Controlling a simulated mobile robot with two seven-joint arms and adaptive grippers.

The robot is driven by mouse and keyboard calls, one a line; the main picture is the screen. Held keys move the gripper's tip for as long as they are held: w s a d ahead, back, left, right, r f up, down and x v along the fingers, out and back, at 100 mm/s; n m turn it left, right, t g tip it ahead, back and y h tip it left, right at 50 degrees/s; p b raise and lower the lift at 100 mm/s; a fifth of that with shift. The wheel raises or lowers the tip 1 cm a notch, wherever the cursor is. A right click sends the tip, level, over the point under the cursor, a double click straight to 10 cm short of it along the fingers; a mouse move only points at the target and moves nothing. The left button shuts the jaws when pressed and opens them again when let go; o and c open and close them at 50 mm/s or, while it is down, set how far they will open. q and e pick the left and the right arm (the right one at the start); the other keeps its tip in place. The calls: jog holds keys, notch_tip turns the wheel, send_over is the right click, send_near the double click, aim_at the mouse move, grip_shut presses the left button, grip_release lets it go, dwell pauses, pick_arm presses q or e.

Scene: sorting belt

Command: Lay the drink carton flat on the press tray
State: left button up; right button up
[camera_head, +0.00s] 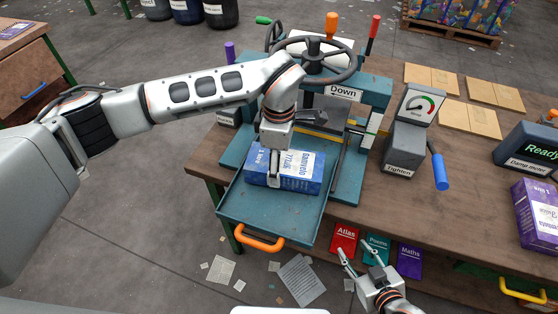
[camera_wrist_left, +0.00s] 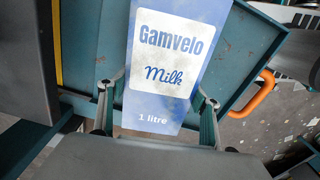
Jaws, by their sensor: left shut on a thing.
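The drink carton (camera_head: 302,172), blue and white with "Milk" lettering, lies on its side at the teal press tray (camera_head: 262,212), under the front of the press. I cannot tell whether it rests on the tray or hangs just above it. My left gripper (camera_head: 273,178) comes down from above and is shut on the carton. In the left wrist view the carton (camera_wrist_left: 165,80) sits between the two fingers (camera_wrist_left: 158,110), its "1 litre" end near them. My right gripper (camera_head: 358,252) is open and empty, in front of the table edge at the bottom.
The press wheel (camera_head: 316,58) and the "Down" sign (camera_head: 343,92) stand behind the carton. An orange handle (camera_head: 260,243) is on the tray's front. A "Tighten" box (camera_head: 400,150) with a blue lever stands at right.

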pick_arm(q)
jog(key=shift+f, duration=0.35)
dwell(0.5)
jog(key=o, duration=1)
notch_tip(320, 180, up, 12)
